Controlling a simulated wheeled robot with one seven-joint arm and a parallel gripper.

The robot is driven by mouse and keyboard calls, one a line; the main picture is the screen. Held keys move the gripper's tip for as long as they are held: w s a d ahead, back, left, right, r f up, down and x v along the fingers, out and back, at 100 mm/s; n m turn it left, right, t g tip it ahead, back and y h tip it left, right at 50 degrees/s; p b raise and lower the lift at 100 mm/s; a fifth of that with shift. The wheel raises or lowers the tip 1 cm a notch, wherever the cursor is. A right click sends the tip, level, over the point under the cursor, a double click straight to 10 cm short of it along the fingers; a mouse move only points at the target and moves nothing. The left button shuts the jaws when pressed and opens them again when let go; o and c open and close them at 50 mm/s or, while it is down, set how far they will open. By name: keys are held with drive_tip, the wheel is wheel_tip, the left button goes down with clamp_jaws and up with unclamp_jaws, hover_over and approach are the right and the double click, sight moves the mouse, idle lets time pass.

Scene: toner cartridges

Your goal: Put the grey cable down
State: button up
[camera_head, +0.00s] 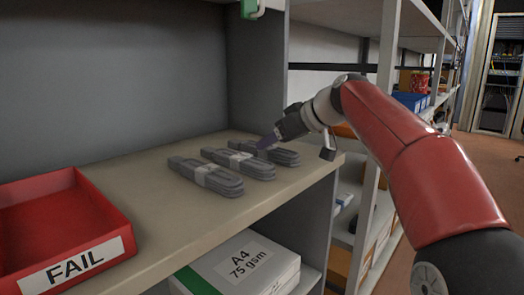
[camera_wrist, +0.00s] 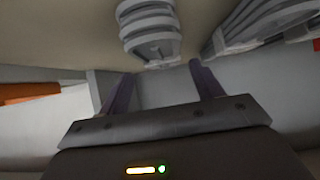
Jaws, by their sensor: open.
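Several bundled grey cables lie on the beige shelf (camera_head: 150,215), each tied with a pale band. In the head view they are a left cable (camera_head: 207,176), a middle cable (camera_head: 240,163) and a right cable (camera_head: 280,155). They look alike, so I cannot tell which one the task means. My gripper (camera_head: 266,143) is just above the middle and right cables, coming in from the right. In the wrist view, the fingers of my gripper (camera_wrist: 160,85) are apart with nothing between them. One cable (camera_wrist: 150,32) lies just beyond the fingertips, and another cable (camera_wrist: 250,22) is to the upper right.
A red tray (camera_head: 95,195) labelled FAIL stands on the shelf at the left. A white A4 paper box (camera_head: 245,270) is on the level below. A grey upright panel (camera_head: 255,80) stands behind the cables. The shelf between tray and cables is clear.

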drive_tip(key=x, duration=0.5)
drive_tip(key=shift+s+a+r+p, duration=0.1)
drive_tip(key=shift+a+r+p, duration=0.15)
drive_tip(key=shift+a+p, duration=0.1)
drive_tip(key=c, duration=1.1)
drive_tip(key=shift+c, duration=0.8)
drive_tip(key=shift+r, duration=0.15)
